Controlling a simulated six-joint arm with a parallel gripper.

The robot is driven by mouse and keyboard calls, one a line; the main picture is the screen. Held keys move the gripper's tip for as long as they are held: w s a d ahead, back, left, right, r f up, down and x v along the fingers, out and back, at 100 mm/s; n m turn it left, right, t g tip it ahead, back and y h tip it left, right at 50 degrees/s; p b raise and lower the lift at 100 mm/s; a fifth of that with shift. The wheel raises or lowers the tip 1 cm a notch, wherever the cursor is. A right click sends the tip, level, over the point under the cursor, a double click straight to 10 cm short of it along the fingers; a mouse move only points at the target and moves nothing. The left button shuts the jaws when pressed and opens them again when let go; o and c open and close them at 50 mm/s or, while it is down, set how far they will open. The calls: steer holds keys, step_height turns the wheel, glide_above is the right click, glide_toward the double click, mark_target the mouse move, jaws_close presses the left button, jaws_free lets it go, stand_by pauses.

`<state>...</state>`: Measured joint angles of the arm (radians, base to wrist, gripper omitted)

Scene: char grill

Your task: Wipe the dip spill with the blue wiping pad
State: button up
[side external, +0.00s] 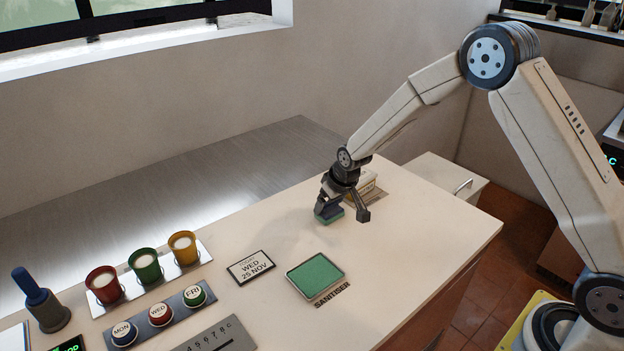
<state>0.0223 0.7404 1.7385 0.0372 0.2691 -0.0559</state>
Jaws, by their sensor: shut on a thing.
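My gripper (343,210) is low over the right part of the pale counter, shut on the blue wiping pad (328,214). The pad shows as a small dark blue block with a green underside, partly covered by the fingers. It is at or just above the counter top; I cannot tell whether it touches. I cannot make out a dip spill on the visible counter; the area under and behind my gripper is hidden.
A green-filled tray (316,276) labelled SANITISER lies in front. A date card (251,267) is left of it. Red, green and yellow cups (146,265) and a row of day-labelled pots (161,312) stand left. A pale stack (367,184) sits behind my gripper.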

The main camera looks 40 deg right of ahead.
steer(key=shift+s, duration=0.8)
steer(key=shift+w, duration=2.05)
step_height(320, 180, up, 8)
